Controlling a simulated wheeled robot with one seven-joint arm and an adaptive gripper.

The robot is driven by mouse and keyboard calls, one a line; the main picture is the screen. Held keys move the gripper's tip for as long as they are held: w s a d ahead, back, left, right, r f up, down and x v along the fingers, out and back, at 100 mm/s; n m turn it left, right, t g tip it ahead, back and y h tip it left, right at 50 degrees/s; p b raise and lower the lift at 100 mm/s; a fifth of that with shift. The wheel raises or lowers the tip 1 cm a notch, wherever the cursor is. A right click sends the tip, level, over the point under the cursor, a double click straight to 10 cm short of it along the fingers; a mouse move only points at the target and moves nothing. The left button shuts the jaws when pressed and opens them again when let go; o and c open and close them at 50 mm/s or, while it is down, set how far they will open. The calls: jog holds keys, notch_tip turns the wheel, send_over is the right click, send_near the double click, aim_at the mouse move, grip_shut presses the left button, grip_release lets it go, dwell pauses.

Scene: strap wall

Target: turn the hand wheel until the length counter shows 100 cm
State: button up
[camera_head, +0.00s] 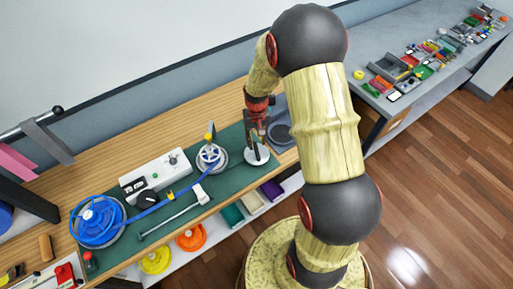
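A white box (155,172) on the green mat carries a small dark counter display (134,185); its digits are too small to read. A small blue-rimmed wheel (211,157) with an upright yellow knob (209,134) stands right of the box; it looks like the hand wheel. A blue strap (168,203) runs between it and a large blue spool (97,221) at the left. My gripper (260,133) points down, right of the small wheel and apart from it, above a white round base (257,155) with a dark post. Whether its fingers are open is unclear.
A metal bar (172,216) lies along the mat's front edge. A dark grey round dish (281,133) is right of my gripper. Orange (191,237) and yellow (156,260) rings lie on a lower shelf. A grey bench (430,40) with small parts stands at the back right.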

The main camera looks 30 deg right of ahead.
aim_at(257, 149)
jog(key=shift+f, duration=2.65)
jog(key=shift+c, duration=1.4)
grip_shut()
